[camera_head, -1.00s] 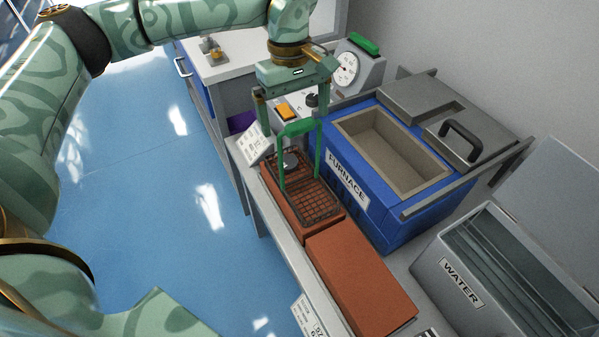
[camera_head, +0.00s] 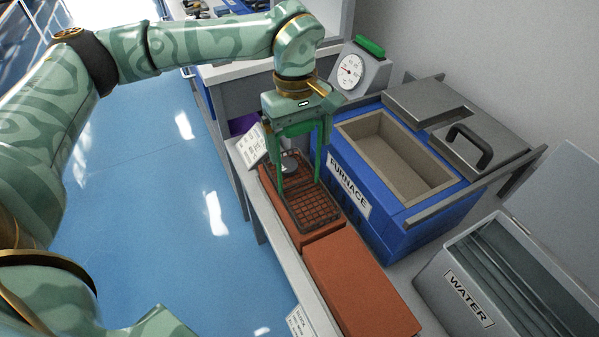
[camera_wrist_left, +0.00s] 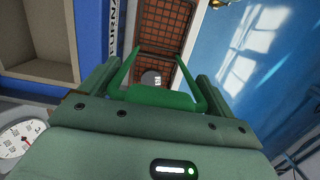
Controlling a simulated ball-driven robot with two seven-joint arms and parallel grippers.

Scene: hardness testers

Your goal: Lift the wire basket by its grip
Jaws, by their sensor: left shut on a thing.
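The wire basket (camera_head: 322,208) is a dark mesh tray on a red-brown brick block, with a tall green grip (camera_head: 297,129) arching over it. A grey round piece (camera_head: 289,168) lies in the basket. My left gripper (camera_head: 298,140) is over the basket, pointing down, and shut on the grip's top bar. The left wrist view shows the green grip (camera_wrist_left: 160,98) between the fingers, with the mesh (camera_wrist_left: 162,22) and the grey piece (camera_wrist_left: 151,79) beyond. The basket appears to rest on the block; I see no clear gap. My right gripper is not in view.
The blue furnace (camera_head: 375,215) with its open chamber stands close to the right of the basket. A second brick block (camera_head: 360,290) lies in front. A grey water tank (camera_head: 450,285) is at lower right. A dial gauge (camera_head: 351,70) stands behind. Blue floor is free at left.

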